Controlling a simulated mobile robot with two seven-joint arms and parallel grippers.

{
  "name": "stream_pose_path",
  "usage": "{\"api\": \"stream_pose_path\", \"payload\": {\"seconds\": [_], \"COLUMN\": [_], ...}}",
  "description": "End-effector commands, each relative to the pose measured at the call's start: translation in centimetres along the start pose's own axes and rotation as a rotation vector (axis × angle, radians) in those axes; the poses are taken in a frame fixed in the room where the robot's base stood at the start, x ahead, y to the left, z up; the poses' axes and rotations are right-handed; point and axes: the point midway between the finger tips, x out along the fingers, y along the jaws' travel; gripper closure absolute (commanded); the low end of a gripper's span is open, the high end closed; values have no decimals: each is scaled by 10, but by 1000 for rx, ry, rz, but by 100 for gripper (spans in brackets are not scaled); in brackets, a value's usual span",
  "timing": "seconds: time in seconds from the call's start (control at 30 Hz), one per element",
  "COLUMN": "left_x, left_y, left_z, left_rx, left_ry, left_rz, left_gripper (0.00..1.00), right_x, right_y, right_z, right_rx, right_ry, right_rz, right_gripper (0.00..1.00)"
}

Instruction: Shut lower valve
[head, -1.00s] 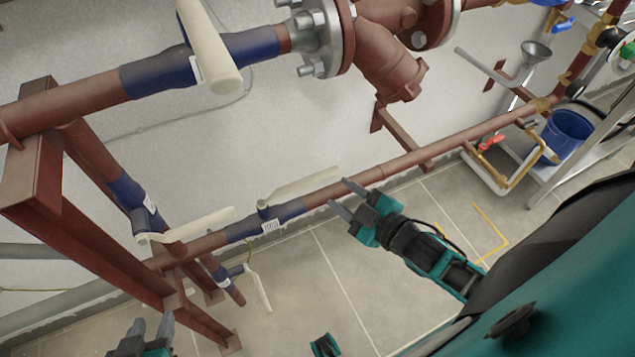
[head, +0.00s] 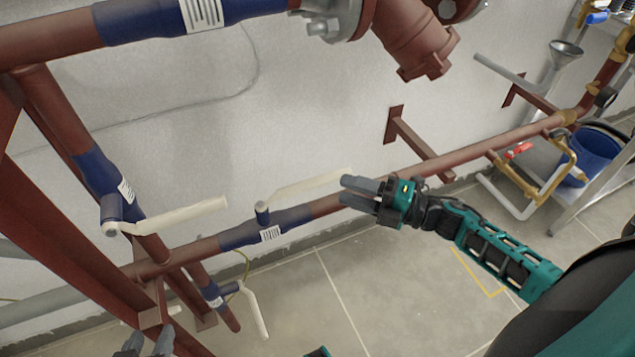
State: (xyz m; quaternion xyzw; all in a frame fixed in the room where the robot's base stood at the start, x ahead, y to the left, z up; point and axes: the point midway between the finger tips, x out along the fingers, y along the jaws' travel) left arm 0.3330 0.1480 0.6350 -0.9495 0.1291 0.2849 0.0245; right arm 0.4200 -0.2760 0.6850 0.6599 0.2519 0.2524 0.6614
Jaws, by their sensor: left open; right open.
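The lower pipe carries a blue valve body (head: 268,230) with a white label. Its long cream handle (head: 305,184) points right, roughly along the pipe. My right gripper (head: 346,190) is open, close to the right end of that handle; whether it touches it I cannot tell. My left gripper (head: 150,340) is open at the bottom left edge, mostly cut off, below the red frame. Another blue valve (head: 105,183) sits on the slanted pipe at the left, with a cream handle (head: 185,216) pointing right. A small blue valve (head: 212,293) lower down has a cream handle (head: 254,312) pointing down.
A red steel frame (head: 70,235) stands at the left. A thick pipe with a blue section (head: 140,18) runs across the top. A red bracket (head: 420,148) juts from the wall. A blue bucket (head: 592,158) stands at the right. The tiled floor (head: 345,285) is clear.

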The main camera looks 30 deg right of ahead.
Motion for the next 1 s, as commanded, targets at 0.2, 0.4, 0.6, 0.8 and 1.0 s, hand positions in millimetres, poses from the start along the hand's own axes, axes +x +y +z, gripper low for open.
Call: {"api": "stream_pose_path", "payload": {"seconds": [0.2,0.4,0.6,0.8,1.0], "left_x": [3,3,4,4,4], "left_y": [0,0,0,1,1], "left_z": [9,13,13,12,12], "left_rx": [-2,-3,-6,-11,-11], "left_ry": [-8,-12,-11,-10,-10], "left_rz": [-1,-1,-1,-2,-2], "left_gripper": [56,56,56,56,56], "right_x": [46,70,77,77,76], "right_y": [0,0,0,0,0], "right_z": [0,0,0,0,0], "right_rx": [0,2,2,2,2], "right_ry": [0,-1,-1,-1,-1], "right_rz": [4,2,0,0,0], "right_gripper": [56,56,56,56,76]}}
